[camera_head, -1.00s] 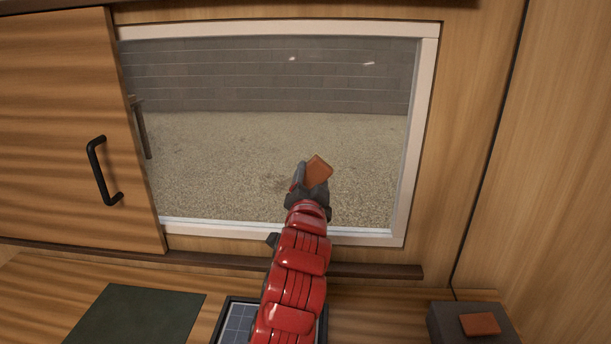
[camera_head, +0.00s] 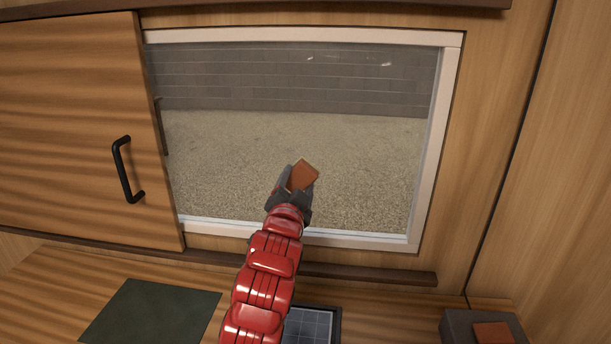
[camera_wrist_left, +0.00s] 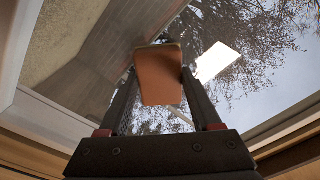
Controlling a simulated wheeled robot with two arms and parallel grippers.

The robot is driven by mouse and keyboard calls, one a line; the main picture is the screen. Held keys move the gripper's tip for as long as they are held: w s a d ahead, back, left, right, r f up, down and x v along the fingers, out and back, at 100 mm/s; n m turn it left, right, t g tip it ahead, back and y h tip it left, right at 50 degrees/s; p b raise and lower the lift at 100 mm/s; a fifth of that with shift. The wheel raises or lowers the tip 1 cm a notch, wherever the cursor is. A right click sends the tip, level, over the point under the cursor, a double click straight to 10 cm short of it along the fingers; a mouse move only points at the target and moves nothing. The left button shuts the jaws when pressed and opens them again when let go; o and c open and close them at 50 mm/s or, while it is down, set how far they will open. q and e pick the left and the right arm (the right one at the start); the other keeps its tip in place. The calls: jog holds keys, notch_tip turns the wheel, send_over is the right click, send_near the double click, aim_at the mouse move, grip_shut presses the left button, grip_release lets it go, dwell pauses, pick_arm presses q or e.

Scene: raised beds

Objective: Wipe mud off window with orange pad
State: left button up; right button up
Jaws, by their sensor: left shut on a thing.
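The window (camera_head: 433,150) has a white frame and looks out on gravel and a grey block wall. My left gripper (camera_head: 292,186) is shut on the orange pad (camera_head: 303,174) in front of the lower middle of the glass. In the left wrist view the pad (camera_wrist_left: 159,78) sits between the two dark fingers (camera_wrist_left: 160,100), with reflections of branches around it. I cannot tell whether the pad touches the glass. I make out no clear mud now; the gripper and pad hide part of the pane. My right gripper is not in view.
A wooden sliding panel (camera_head: 70,130) with a black handle (camera_head: 126,170) is left of the window. Below are a ledge (camera_head: 370,272), a dark green mat (camera_head: 150,315), a grid-patterned tray (camera_head: 309,326) and a grey block (camera_head: 462,325) bearing another orange piece (camera_head: 492,333).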

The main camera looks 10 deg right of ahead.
aim_at(262, 173)
pick_arm(q)
jog(key=shift+w+a+f, duration=0.1)
jog(key=shift+a+f, duration=0.2)
jog(key=shift+a, duration=0.35)
jog(key=shift+w+a+p, duration=0.25)
jog(key=shift+w+a, duration=0.25)
jog(key=shift+a, duration=0.65)
jog(key=shift+w+a+p, duration=0.25)
jog(key=shift+w+a, duration=0.2)
jog(key=shift+a, duration=0.75)
jog(key=shift+w+a+p, duration=0.25)
jog(key=shift+w+a, duration=0.25)
jog(key=shift+a, duration=0.65)
jog(key=shift+s+a+f, duration=0.1)
jog(key=shift+s+f, duration=0.1)
jog(key=shift+s, duration=0.1)
jog(key=shift+v, duration=2.6)
jog(key=shift+s+r, duration=0.1)
jog(key=shift+r, duration=0.05)
